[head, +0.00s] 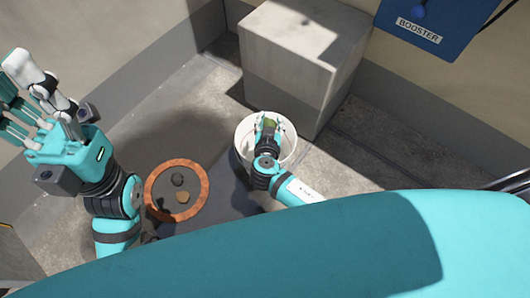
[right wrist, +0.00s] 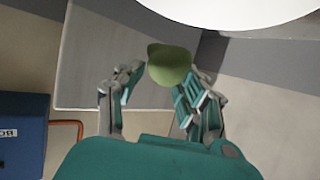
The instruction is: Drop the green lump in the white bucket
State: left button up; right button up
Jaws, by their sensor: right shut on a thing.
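The green lump (head: 269,122) is held between the fingertips of my right gripper (head: 268,121). In the right wrist view the lump (right wrist: 170,65) sits between the two fingers of the gripper (right wrist: 160,85), its upper part uncovered. The white bucket (head: 242,138) stands on the floor beside the grey block. In the head view the right gripper and lump overlap its opening; their height over the rim is hard to tell. A white curved surface, likely the bucket (right wrist: 240,10), shows at the top of the right wrist view. My left gripper (head: 22,98) is open and empty at the left.
A round tray with an orange-brown rim (head: 150,190) lies left of the bucket, holding a dark lump (head: 177,179) and a brown lump (head: 183,197). A tall grey concrete block (head: 285,75) stands behind the bucket. A blue booster box (head: 440,25) hangs on the wall.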

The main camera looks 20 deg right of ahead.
jog(key=shift+f+b, duration=0.55)
jog(key=shift+f, duration=0.65)
jog(key=o, duration=1.1)
jog(key=v, duration=1.2)
jog(key=shift+w+a, duration=0.1)
